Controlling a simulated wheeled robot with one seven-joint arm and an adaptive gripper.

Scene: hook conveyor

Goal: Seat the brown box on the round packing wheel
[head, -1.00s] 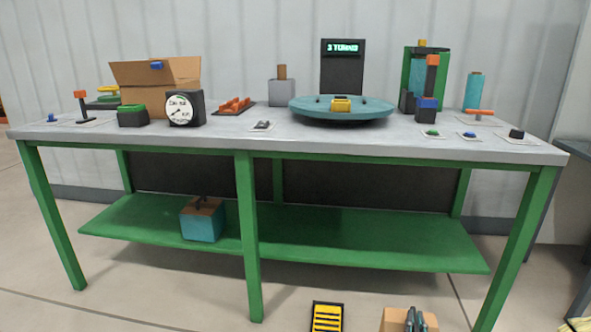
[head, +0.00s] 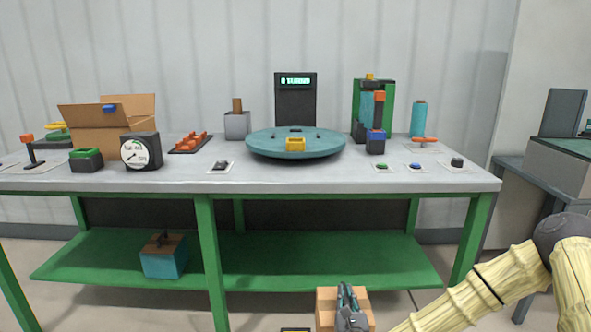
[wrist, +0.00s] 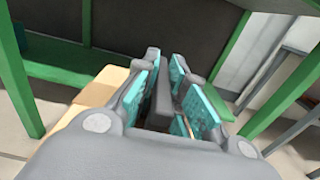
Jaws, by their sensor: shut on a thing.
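The brown box (head: 325,311) is at the bottom of the head view, in front of the table and below its top. My gripper (head: 346,290) is above it. In the wrist view my gripper (wrist: 172,90) has its teal pads closed around a dark upright handle (wrist: 165,103), and the tan box (wrist: 104,88) shows beneath and to the left. Most of the box is hidden by the gripper. The round packing wheel (head: 270,146) is a teal disc on the table, with a yellow block (head: 295,145) at its front rim and small dark pegs on top.
The grey tabletop (head: 290,180) has a green frame (head: 207,240). A display (head: 296,95) stands behind the wheel. An open carton (head: 95,135) and a dial gauge (head: 141,150) are left. Small buttons and a green-framed spool stand are right. A teal box (head: 163,260) sits on the lower shelf.

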